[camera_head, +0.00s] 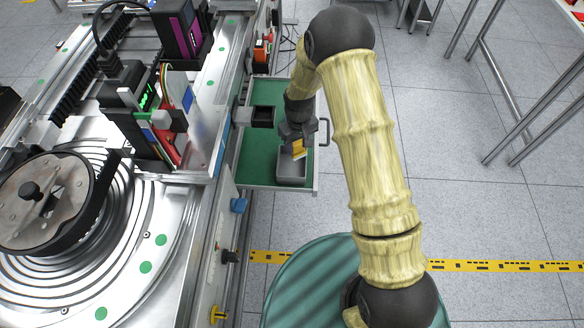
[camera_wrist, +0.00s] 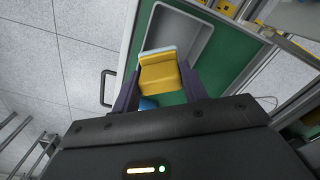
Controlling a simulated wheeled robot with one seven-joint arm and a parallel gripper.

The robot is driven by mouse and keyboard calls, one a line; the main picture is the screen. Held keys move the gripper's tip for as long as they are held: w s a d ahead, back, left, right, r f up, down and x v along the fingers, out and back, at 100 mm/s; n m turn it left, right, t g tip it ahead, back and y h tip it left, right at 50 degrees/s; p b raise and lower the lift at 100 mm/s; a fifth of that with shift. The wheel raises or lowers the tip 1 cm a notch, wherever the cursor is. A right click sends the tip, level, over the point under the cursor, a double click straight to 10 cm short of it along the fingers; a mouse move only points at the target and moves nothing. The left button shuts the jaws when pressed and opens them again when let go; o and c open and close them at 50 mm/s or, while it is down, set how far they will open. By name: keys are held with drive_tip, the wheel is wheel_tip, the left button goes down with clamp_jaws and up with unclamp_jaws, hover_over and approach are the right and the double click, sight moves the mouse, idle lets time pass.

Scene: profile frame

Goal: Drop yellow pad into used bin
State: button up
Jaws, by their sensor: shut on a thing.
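The yellow pad (camera_wrist: 160,74) has a pale blue-white strip along its far edge. It sits between the two fingers of my gripper (camera_wrist: 162,88), which is shut on it. In the head view the yellow pad (camera_head: 299,148) shows at the end of my gripper (camera_head: 298,142). It is over a grey open bin (camera_head: 291,180) standing on a green drawer floor. The grey bin (camera_wrist: 207,38) also shows in the wrist view, just beyond the pad, and looks empty where visible. Whether this bin is the used bin cannot be told from any label.
The green drawer (camera_head: 245,165) is pulled out from the machine and has a handle (camera_head: 324,132) on its right side. A small black bin (camera_head: 263,117) stands in the drawer. A metal turntable (camera_head: 80,240) fills the left. Tiled floor lies open to the right.

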drive_tip(key=shift+w+f, duration=0.1)
drive_tip(key=o, duration=1)
drive_tip(key=shift+s, duration=0.2)
drive_tip(key=shift+o, duration=0.2)
drive_tip(key=shift+w, duration=0.1)
drive_tip(key=shift+r, duration=0.35)
wheel_tip(320, 180, up, 17)
drive_tip(key=shift+f, duration=0.15)
drive_tip(key=shift+d, duration=0.1)
